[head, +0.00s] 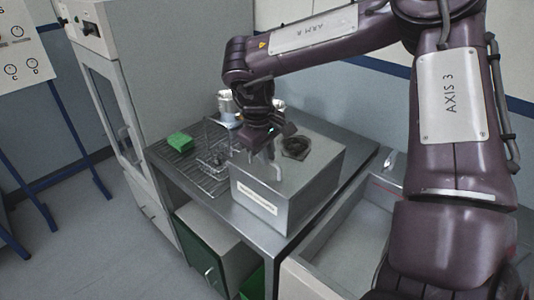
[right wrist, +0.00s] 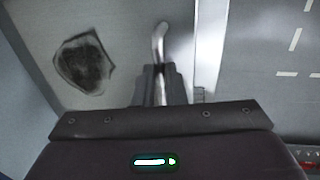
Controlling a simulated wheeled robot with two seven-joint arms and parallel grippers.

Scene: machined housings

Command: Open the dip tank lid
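The dip tank (head: 308,205) is a grey metal box on the steel bench, with a white label on its front. Its lid (head: 325,150) lies flat and closed on top, as far as I can see. A pale bent handle (head: 276,172) stands at the lid's front edge; it also shows in the right wrist view (right wrist: 160,42). My right gripper (head: 268,152) is over the handle. In the right wrist view its fingers (right wrist: 160,82) are close together with the handle between them, partly hiding it. My left gripper is not in view.
A dark patch (head: 297,147) marks the lid. Left of the tank are a wire basket (head: 213,172), a green block (head: 179,141) and a metal vessel (head: 228,105). A tall cabinet (head: 150,70) stands left, a sink basin (head: 350,235) right.

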